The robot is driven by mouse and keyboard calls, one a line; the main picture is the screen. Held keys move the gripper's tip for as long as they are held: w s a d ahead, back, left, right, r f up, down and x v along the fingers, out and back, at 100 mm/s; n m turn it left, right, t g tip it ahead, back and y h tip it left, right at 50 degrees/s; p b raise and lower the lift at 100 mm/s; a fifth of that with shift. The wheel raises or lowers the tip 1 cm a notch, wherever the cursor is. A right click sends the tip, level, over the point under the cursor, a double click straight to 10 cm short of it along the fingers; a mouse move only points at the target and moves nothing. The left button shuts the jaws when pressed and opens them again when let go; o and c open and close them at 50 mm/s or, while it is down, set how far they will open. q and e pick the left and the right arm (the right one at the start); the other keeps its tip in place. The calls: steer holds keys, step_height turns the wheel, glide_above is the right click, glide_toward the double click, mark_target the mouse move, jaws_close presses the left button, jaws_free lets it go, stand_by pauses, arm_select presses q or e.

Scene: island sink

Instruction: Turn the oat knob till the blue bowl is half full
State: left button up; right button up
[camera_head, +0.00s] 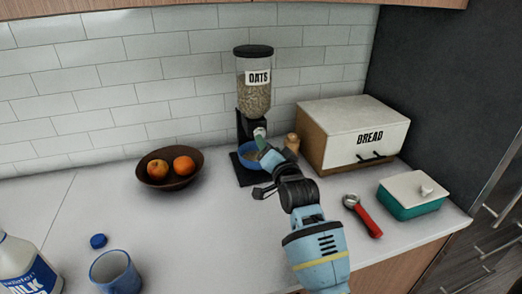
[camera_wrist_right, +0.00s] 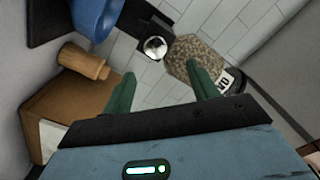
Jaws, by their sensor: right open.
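The oat dispenser (camera_head: 254,92) stands against the tiled wall, its clear hopper holding oats. Its shiny round knob (camera_wrist_right: 155,46) shows in the right wrist view, beyond and between my fingertips. The blue bowl (camera_head: 247,160) sits on the dispenser's dark base, below the spout. My arm partly covers it, and I cannot tell its fill level. It also shows at the top of the wrist view (camera_wrist_right: 93,16). My right gripper (camera_wrist_right: 164,80) is open, its two green fingers apart with nothing between them. In the head view the right gripper (camera_head: 266,150) is in front of the dispenser, close to the knob. My left gripper is out of view.
A wooden shaker (camera_head: 292,141) and a bread box (camera_head: 352,130) stand right of the dispenser. A fruit bowl (camera_head: 152,182) is to its left. A red-handled tool (camera_head: 367,219) and a green butter dish (camera_head: 408,203) lie at right. A mug (camera_head: 113,272) and milk bottle (camera_head: 30,272) stand front left.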

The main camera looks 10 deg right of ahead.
mark_target(259, 131)
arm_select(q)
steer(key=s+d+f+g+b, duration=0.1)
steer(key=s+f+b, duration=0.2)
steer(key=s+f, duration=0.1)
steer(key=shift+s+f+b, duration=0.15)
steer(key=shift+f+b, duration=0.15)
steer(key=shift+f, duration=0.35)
arm_select(e)
steer(key=n, duration=0.6)
steer(key=f+n, duration=0.1)
steer(key=n, duration=0.2)
steer(key=shift+s+n, duration=0.2)
steer(key=shift+n, duration=0.1)
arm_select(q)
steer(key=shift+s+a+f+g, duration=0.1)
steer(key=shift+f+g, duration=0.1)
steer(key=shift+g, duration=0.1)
arm_select(e)
steer(key=w, duration=0.7)
steer(key=shift+w+a, duration=0.15)
steer(key=shift+w, duration=0.25)
